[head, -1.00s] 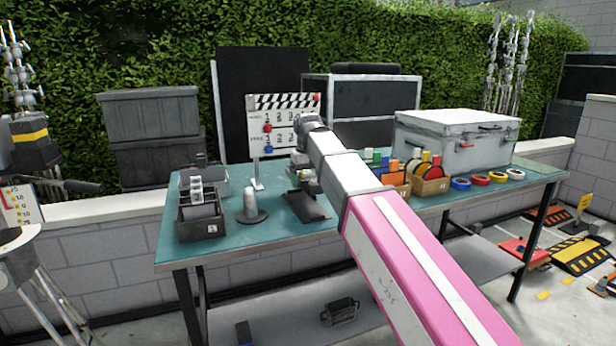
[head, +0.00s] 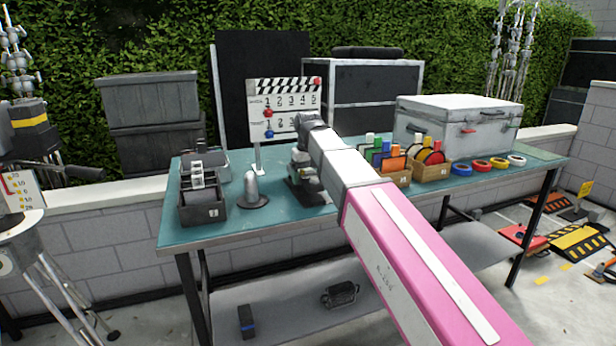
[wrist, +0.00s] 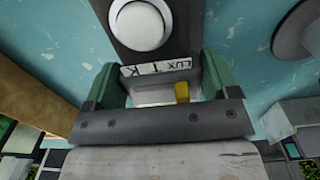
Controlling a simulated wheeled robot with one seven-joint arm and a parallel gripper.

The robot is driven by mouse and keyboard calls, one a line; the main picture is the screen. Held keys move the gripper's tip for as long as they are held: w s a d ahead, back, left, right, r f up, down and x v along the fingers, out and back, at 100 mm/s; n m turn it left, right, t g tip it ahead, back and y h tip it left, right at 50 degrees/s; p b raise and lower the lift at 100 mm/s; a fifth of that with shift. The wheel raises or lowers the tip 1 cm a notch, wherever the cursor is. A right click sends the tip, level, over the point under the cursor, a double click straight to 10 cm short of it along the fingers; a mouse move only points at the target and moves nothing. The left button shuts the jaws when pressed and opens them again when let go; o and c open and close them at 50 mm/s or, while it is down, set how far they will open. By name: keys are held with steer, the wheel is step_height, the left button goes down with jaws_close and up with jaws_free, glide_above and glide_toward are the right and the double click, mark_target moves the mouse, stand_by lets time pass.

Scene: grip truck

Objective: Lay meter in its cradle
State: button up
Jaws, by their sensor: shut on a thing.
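The meter (wrist: 140,25) is a dark body with a round white dome, a "LUX" label and a small yellow part. In the wrist view my gripper (wrist: 160,74) has its green fingers on both sides of the labelled end, shut on it. In the head view my gripper (head: 303,166) is low over the table, above the black cradle (head: 312,197). The cradle is partly hidden by my gripper and arm. I cannot tell whether the meter touches it.
A grey cone on a round base (head: 252,190) and a dark divided box (head: 202,212) stand left on the teal table (head: 240,230). A clapperboard (head: 285,100) stands behind. Tape bins (head: 432,172) and a white case (head: 460,125) are to the right.

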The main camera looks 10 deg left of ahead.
mark_target(308, 175)
steer(key=shift+f, duration=1.5)
stand_by(0.9)
steer(key=o, duration=1)
step_height(308, 175, up, 11)
steer(key=shift+f, duration=0.1)
